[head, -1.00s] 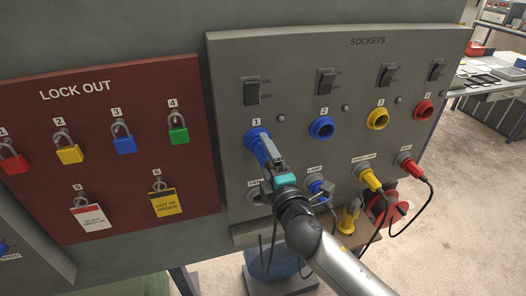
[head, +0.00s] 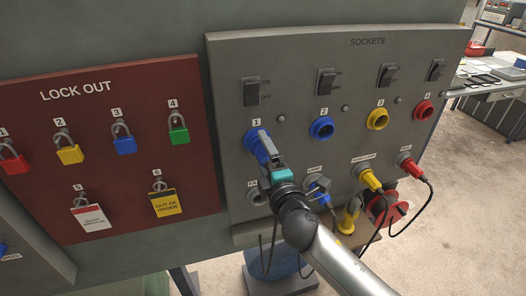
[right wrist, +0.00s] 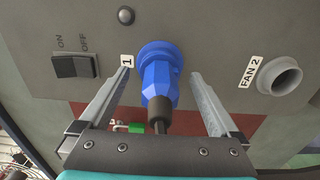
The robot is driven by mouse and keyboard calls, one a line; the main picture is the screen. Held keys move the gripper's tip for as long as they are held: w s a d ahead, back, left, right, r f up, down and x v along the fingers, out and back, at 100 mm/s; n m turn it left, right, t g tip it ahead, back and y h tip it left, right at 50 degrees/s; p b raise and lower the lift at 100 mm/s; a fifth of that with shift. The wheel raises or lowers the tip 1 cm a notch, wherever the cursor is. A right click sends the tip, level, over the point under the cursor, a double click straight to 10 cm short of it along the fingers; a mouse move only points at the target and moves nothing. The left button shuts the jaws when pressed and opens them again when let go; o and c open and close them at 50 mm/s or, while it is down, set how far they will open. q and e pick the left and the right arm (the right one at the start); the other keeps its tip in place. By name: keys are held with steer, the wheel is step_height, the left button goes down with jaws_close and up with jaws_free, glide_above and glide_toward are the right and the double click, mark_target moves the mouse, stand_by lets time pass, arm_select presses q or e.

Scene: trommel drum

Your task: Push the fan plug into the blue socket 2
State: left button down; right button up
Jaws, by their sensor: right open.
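The blue socket 2 (head: 321,128) is a blue ring on the grey socket panel, with nothing in it. A blue plug (right wrist: 157,82) sits in the blue socket 1 (head: 256,137), its dark cable end pointing out at my right gripper. The grey holder labelled FAN 2 (right wrist: 281,77) is empty, which suggests that this is the fan plug. My right gripper (right wrist: 158,76) is open, with one finger on each side of the plug and gaps between. In the head view the right gripper (head: 270,157) partly hides the plug. My left gripper is not in view.
Black switches (head: 326,82) stick out above the sockets. The yellow socket 3 (head: 377,118) and red socket 4 (head: 424,110) are empty. Below hang a blue lamp plug (head: 324,199), a yellow plug (head: 371,178) and a red plug (head: 412,168) with cables. A lock-out board (head: 110,210) stands left.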

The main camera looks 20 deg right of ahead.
stand_by(0.5)
jaws_close()
stand_by(0.8)
steer(key=s, duration=0.6)
steer(key=shift+d+p, duration=0.15)
steer(key=shift+p, duration=0.2)
stand_by(0.8)
steer(key=shift+s, duration=0.1)
steer(key=s, duration=0.4)
steer(key=shift+s, duration=0.4)
stand_by(0.5)
steer(key=shift+d, duration=0.1)
